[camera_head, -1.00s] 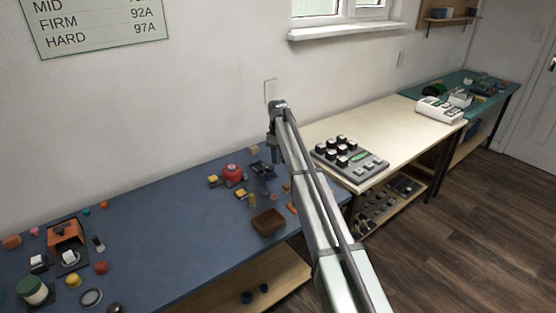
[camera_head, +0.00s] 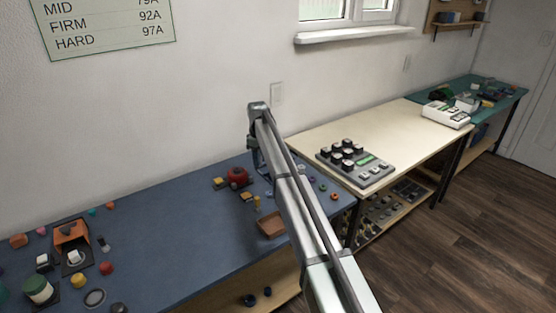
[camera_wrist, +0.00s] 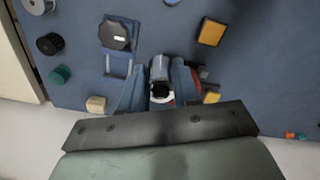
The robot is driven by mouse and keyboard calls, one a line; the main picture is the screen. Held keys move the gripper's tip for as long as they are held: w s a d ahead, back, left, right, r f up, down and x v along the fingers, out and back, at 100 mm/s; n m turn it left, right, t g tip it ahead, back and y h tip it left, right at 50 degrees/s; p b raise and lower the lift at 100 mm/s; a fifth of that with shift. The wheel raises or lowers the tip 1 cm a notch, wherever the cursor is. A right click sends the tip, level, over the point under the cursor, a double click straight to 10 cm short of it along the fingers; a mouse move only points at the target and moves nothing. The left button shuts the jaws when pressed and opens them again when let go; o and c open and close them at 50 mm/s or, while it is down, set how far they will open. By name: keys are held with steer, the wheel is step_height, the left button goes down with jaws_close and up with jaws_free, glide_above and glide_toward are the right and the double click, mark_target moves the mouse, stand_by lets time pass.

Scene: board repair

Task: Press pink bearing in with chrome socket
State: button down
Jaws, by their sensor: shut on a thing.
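My gripper (camera_wrist: 158,90) is shut on a chrome socket (camera_wrist: 160,68), a short silver cylinder with a dark opening, between its two blue-grey fingers. In the head view my gripper (camera_head: 257,158) hangs above the back right part of the blue bench, close to the red round object (camera_head: 237,175); the socket cannot be made out there. I cannot pick out the pink bearing with certainty. A small pink piece (camera_head: 37,231) lies at the bench's far left, too small to identify. My arm hides part of the bench's right end.
The blue bench (camera_head: 165,220) is clear in its middle. A brown tray (camera_head: 270,224) sits near its front right edge. Small coloured rings (camera_head: 322,188) lie right of my arm. A dark octagonal part (camera_wrist: 115,35) and a yellow block (camera_wrist: 212,31) lie near my gripper.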

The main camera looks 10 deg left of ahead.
steer(key=w+a+r+m, duration=0.1)
steer(key=a+r, duration=0.1)
steer(key=a, duration=0.8)
steer(key=shift+w+a+r, duration=0.15)
steer(key=shift+w+r, duration=0.15)
steer(key=shift+r, duration=0.1)
steer(key=shift+f, duration=0.15)
glide_above(237, 169)
steer(key=shift+f, duration=2.8)
steer(key=shift+f, duration=1.15)
steer(key=shift+r, duration=0.1)
steer(key=shift+r, duration=3.45)
